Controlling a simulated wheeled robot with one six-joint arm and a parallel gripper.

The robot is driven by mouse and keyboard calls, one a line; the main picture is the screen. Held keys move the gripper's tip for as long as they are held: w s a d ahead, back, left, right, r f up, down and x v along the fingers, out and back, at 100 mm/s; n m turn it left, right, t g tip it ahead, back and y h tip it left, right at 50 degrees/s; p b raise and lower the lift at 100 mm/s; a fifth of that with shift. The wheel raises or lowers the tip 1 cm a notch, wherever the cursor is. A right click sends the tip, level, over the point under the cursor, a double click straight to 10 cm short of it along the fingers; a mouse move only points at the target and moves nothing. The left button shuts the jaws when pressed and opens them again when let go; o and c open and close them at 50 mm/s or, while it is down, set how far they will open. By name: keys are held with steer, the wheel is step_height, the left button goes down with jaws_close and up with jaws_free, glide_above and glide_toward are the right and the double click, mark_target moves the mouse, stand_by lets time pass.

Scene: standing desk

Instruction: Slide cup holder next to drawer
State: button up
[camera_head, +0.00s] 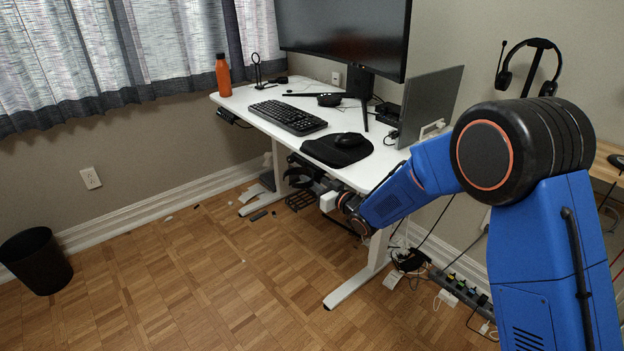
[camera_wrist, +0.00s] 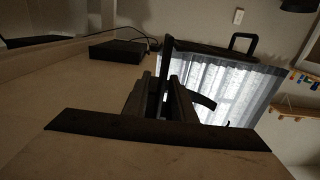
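My gripper (camera_head: 318,187) is under the front edge of the white desk (camera_head: 236,103), beyond the end of my blue arm. Its dark fingers (camera_wrist: 163,98) show mid-frame in the wrist view, against dark parts; their gap is unclear. A black curved piece (camera_head: 299,181), which looks like the cup holder, is right at the gripper below the desktop. In the wrist view, a wide dark curved band (camera_wrist: 90,126) crosses in front of the fingers. A flat black box (camera_wrist: 118,50), possibly the drawer, is at upper left under the desk. Contact between gripper and cup holder cannot be made out.
A keyboard (camera_head: 287,117), black mouse pad (camera_head: 325,152), monitor (camera_head: 340,35) and orange bottle (camera_head: 223,76) are on the desk. A desk leg (camera_head: 366,273) stands near my arm. Cables and a power strip (camera_head: 459,285) lie at right. The floor at left is mostly clear.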

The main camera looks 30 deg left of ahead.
steer(key=v, duration=1.7)
steer(key=shift+d, duration=0.2)
steer(key=s+d+f, duration=0.1)
steer(key=d+f, duration=0.1)
steer(key=d, duration=0.2)
steer(key=x, duration=1.7)
steer(key=shift+s+a+r, duration=0.2)
steer(key=shift+a+r, duration=0.05)
steer(key=shift+a, duration=0.15)
steer(key=shift+c, duration=0.2)
jaws_close()
